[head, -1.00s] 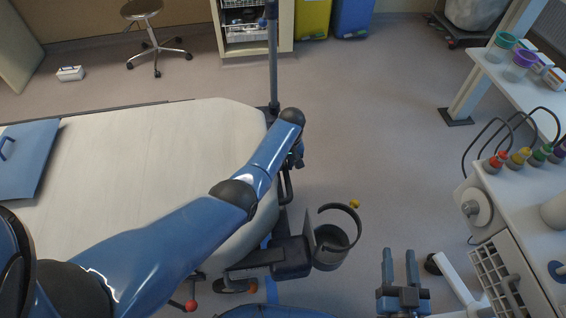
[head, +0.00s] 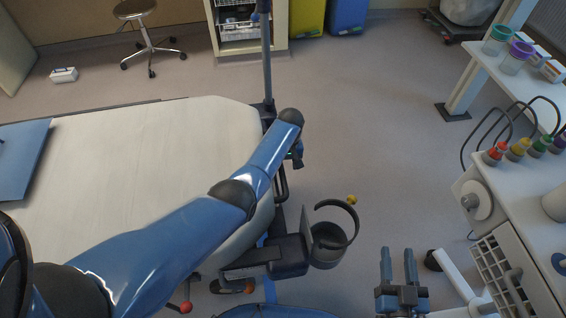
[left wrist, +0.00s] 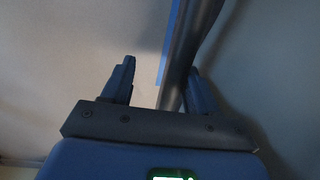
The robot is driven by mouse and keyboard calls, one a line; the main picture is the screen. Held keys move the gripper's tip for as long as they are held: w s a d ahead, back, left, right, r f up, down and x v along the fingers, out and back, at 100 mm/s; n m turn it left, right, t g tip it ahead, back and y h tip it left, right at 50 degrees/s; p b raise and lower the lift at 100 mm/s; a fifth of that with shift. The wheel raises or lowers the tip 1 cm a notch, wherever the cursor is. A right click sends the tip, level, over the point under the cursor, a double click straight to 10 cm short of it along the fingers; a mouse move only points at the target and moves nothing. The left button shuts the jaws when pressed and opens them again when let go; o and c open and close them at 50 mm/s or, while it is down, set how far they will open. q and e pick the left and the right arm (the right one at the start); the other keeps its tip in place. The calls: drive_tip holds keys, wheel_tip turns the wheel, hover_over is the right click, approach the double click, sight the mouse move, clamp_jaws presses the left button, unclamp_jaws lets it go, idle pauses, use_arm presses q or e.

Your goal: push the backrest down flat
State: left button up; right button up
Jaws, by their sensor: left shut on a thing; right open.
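The stretcher's white padded top (head: 130,150) fills the left of the head view, its rounded end toward the middle. I cannot tell the backrest's exact tilt from above. My left arm reaches across the padding to its right-hand edge. My left gripper (head: 297,154) is there, mostly hidden by the wrist. My right gripper (head: 398,266) is open and empty over the floor at the lower right.
A dark holder with a round ring (head: 330,238) juts from the stretcher's near side. A pole (head: 266,60) rises at its far corner. A white cart (head: 510,215) stands at the right, a wheeled stool (head: 140,30) at the back. The middle floor is clear.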

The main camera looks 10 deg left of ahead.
use_arm(q)
drive_tip(key=shift+s+f, duration=0.1)
idle(0.4)
wheel_tip(320, 180, up, 11)
drive_tip(key=p, duration=0.3)
drive_tip(key=shift+d, duration=0.2)
idle(0.5)
